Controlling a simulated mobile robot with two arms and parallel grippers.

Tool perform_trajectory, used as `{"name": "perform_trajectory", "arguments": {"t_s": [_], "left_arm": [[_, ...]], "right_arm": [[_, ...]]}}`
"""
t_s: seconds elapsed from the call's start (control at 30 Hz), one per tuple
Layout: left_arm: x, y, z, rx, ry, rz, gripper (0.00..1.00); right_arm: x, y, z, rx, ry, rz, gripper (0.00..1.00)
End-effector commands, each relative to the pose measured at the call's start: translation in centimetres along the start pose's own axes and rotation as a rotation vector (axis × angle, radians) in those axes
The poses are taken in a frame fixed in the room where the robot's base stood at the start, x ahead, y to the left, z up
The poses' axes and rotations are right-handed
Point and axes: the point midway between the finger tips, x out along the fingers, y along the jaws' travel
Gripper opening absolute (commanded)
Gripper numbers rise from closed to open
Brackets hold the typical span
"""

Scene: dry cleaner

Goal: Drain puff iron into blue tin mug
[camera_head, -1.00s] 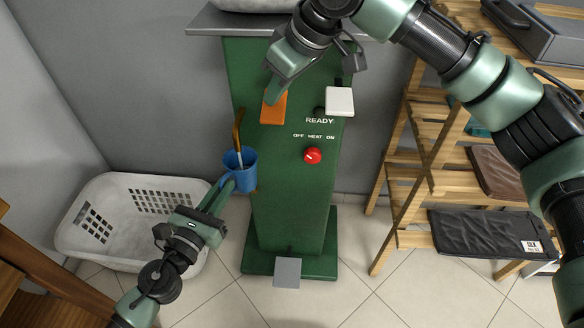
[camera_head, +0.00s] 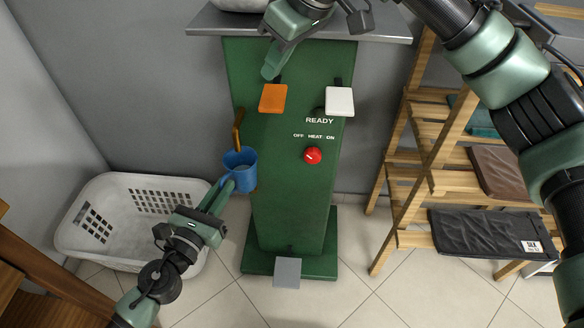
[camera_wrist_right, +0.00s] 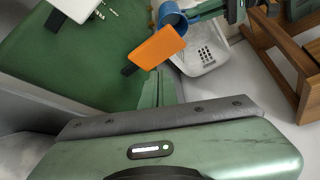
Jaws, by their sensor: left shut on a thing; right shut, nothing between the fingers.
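The puff iron is a green cabinet (camera_head: 290,190) with an orange paddle (camera_head: 273,98), a white paddle (camera_head: 339,101), a red knob (camera_head: 312,155) and a copper-brown spout (camera_head: 238,130) on its left side. The blue tin mug (camera_head: 240,172) is upright under the spout. My left gripper (camera_head: 228,184) is shut on the mug. My right gripper (camera_head: 270,72) is shut and empty, just above the orange paddle and apart from it. In the right wrist view the orange paddle (camera_wrist_right: 157,47) and the mug (camera_wrist_right: 172,17) show beyond the fingers. No stream shows at the spout.
A white laundry basket (camera_head: 150,190) stands on the floor at left. A wooden rack (camera_head: 400,200) with folded garments stands at right. A grey pedal (camera_head: 287,272) sits at the cabinet's foot. A grey top (camera_head: 390,30) overhangs the cabinet.

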Motion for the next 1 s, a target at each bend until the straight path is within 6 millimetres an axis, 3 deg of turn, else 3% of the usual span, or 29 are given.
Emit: {"name": "perform_trajectory", "arguments": {"t_s": [0.2,0.67,1.0], "left_arm": [[0.0,0.0,0.0,0.0,-0.001,0.0,0.0],[0.0,0.0,0.1,0.0,-0.001,0.0,0.0],[0.0,0.0,0.1,0.0,-0.001,0.0,0.0]], "right_arm": [[-1.3,0.0,-0.7,-0.001,0.001,0.0,0.0],[-2.0,0.0,-0.8,0.0,0.002,0.0,0.0],[-8.6,0.0,-0.9,0.0,0.003,0.001,0.0]]}}
